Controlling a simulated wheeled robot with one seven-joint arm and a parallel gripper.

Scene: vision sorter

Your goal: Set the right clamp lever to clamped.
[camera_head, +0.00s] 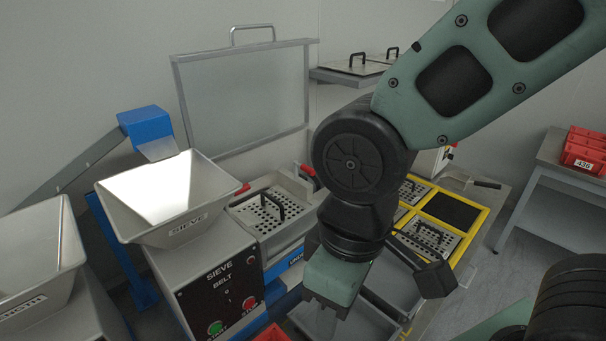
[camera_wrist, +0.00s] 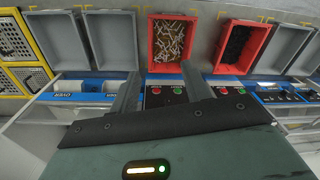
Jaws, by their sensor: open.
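Two red-gripped levers show in the head view, beside the perforated tray with a black handle (camera_head: 265,207). The left lever (camera_head: 242,189) is at the tray's left side. The right lever (camera_head: 307,170) is at its far right corner, close beside my arm; only its red grip shows clearly, and I cannot tell its setting. My gripper (camera_head: 325,322) hangs lower and nearer than the levers, pointing down, and its fingertips are hard to make out. In the wrist view my gripper (camera_wrist: 162,88) has its two fingers apart with nothing between them. No lever shows clearly there.
A sieve hopper (camera_head: 170,200) stands left of the tray, above a button box (camera_head: 225,290). A clear framed panel (camera_head: 245,95) stands behind. Yellow-framed plates (camera_head: 465,222) lie at right. The wrist view shows a red bin of small metal parts (camera_wrist: 152,65) and grey bins (camera_wrist: 110,40).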

